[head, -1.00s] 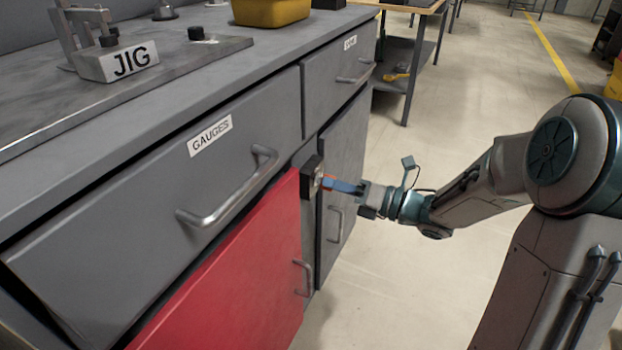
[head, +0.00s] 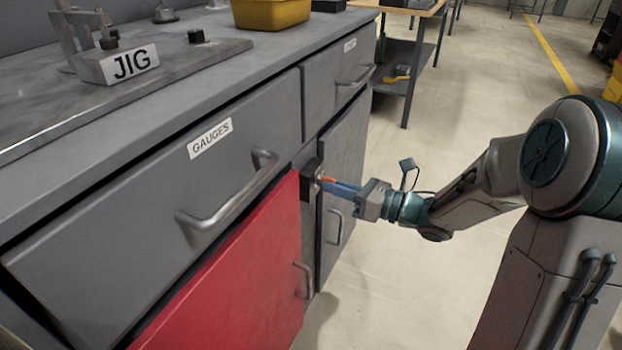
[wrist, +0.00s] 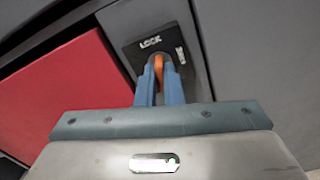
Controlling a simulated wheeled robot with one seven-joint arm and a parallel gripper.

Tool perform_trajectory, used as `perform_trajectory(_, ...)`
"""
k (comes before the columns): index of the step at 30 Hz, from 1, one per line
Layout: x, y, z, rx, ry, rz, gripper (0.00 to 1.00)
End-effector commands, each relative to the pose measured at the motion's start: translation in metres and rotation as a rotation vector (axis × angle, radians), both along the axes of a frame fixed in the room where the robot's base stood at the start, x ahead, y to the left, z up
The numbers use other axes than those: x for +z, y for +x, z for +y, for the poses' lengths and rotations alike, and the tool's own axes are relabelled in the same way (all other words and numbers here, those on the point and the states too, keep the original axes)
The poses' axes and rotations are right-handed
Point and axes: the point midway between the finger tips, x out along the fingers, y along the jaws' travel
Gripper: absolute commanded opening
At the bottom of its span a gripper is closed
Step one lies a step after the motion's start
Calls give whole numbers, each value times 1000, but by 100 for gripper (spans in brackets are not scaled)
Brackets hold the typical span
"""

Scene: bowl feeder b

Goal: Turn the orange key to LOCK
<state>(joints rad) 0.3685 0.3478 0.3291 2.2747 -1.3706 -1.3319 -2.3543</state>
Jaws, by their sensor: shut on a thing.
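The orange key (wrist: 158,66) sits in a black lock plate (wrist: 130,50) on the cabinet front, and it also shows in the head view (head: 327,180). The plate carries the word LOCK at its upper left and a second, unreadable label at the right. My gripper (wrist: 159,72) is shut on the key, with a blue finger on either side of it; it also shows in the head view (head: 330,184). The fingers hide part of the key and the keyhole.
A red door (head: 240,270) stands left of the lock, below a drawer labelled GAUGES (head: 150,190). A grey door (head: 345,170) is to the right. A jig (head: 118,62) and a yellow bin (head: 270,12) stand on the bench top. Open floor lies right of the cabinet.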

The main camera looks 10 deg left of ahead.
Motion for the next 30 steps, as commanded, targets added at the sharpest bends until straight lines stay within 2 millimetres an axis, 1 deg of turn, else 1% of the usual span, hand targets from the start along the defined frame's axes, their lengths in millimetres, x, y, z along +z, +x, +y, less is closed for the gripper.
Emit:
perform_trajectory(7, 0, 0, 0, 1, -6, -16, 0)
perform_trajectory(12, 0, 0, 0, 1, -54, -150, 0)
perform_trajectory(16, 0, 0, 0, 1, -80, -221, 0)
perform_trajectory(23, 0, 0, 0, 1, -83, -232, 0)
perform_trajectory(24, 0, 0, 0, 1, -83, -232, 15)
perform_trajectory(26, 0, 0, 0, 1, -84, -231, 32)
perform_trajectory(30, 0, 0, 0, 0, -84, -230, 33)
